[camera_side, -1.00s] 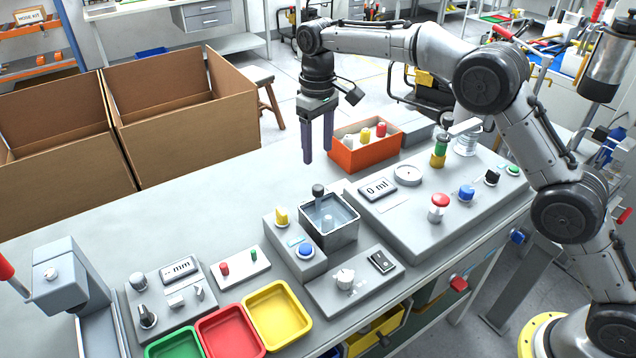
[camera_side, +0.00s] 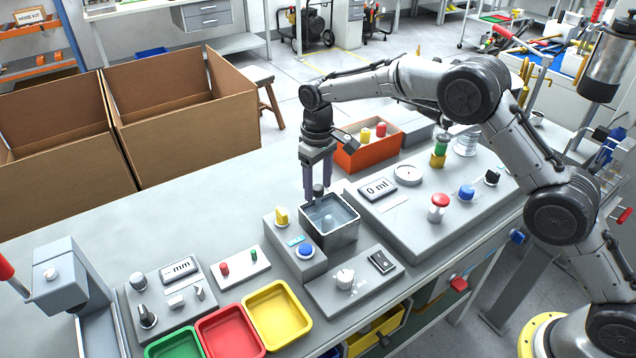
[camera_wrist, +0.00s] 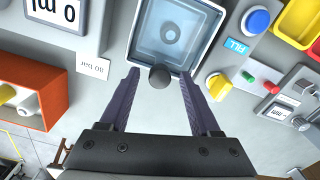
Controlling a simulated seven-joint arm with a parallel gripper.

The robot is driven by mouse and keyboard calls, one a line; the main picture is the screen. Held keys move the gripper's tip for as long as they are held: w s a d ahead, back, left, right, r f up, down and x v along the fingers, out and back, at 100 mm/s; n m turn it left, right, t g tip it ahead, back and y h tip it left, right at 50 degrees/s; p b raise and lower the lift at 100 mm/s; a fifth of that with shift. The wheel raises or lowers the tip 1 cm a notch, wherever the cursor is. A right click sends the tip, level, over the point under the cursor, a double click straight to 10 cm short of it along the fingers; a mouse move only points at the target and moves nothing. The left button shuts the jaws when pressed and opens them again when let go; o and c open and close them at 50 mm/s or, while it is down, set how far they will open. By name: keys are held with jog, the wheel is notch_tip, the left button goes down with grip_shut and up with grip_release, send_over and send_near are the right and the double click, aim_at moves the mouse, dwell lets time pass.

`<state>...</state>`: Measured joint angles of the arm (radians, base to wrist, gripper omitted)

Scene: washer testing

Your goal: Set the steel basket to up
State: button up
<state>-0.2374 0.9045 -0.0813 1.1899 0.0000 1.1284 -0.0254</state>
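The steel basket (camera_side: 329,217) shows as a square metal tank of bluish water, in the middle of the table. A dark round knob (camera_side: 318,190) stands at its back edge. In the wrist view the knob (camera_wrist: 159,77) lies between the fingertips, below the tank (camera_wrist: 133,40). A round ring-like piece (camera_wrist: 170,34) lies inside the water. My gripper (camera_side: 317,194) is at the back edge of the tank, pointing down. In the wrist view my gripper (camera_wrist: 158,78) is open, with a gap on both sides of the knob.
A panel with a yellow knob (camera_side: 281,216) and blue button (camera_side: 305,250) adjoins the tank on the left. A grey console with a display (camera_side: 378,188) is on the right. An orange box (camera_side: 368,155) stands behind.

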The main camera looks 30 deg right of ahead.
jog(key=c, duration=0.9)
grip_shut()
jog(key=shift+r, duration=0.15)
